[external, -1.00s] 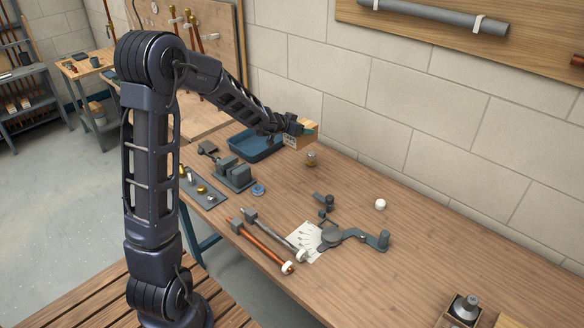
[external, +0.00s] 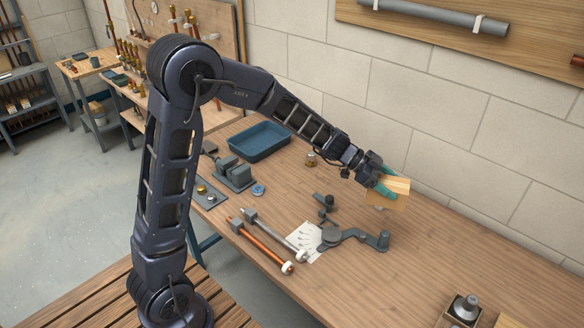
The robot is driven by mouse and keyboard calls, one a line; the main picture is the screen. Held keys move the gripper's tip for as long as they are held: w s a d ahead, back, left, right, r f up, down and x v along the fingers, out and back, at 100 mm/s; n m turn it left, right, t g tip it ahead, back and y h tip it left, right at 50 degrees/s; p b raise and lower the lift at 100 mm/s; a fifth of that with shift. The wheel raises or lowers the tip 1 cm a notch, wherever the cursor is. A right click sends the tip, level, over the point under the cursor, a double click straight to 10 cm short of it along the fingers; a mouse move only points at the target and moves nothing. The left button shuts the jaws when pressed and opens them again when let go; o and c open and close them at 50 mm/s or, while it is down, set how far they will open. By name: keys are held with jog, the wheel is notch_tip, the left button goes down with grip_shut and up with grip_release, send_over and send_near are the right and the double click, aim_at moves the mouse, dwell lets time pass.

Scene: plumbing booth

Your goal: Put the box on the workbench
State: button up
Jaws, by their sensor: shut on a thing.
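The box (external: 398,186) is small and light tan, with a teal part at its left side that may be my finger pads. My gripper (external: 384,184) is shut on it and holds it above the wooden workbench (external: 455,250), near the wall side. The box looks slightly tilted. It hides most of a white round thing on the bench behind it. How high the box is above the bench is hard to tell.
A blue tray (external: 258,142), a grey vise (external: 233,172) and a brass fitting (external: 310,159) stand farther left. Pipes, a paper sheet (external: 305,240) and a grey bent tool (external: 352,236) lie in front. The bench to the right is mostly clear up to a dark-topped item (external: 465,306).

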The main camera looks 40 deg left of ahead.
jog(key=s+d+f+m+g, duration=0.3)
jog(key=s+d+m+g, duration=0.65)
jog(key=s+d, duration=0.85)
jog(key=f, duration=0.6)
jog(key=s+a+f, duration=0.1)
jog(key=f, duration=0.5)
jog(key=s+f, duration=0.1)
jog(key=f, duration=0.6)
jog(key=shift+a+f, duration=0.1)
jog(key=shift+a, duration=0.2)
jog(key=shift+f, duration=0.1)
jog(key=o, duration=1.2)
jog(key=shift+c, duration=0.2)
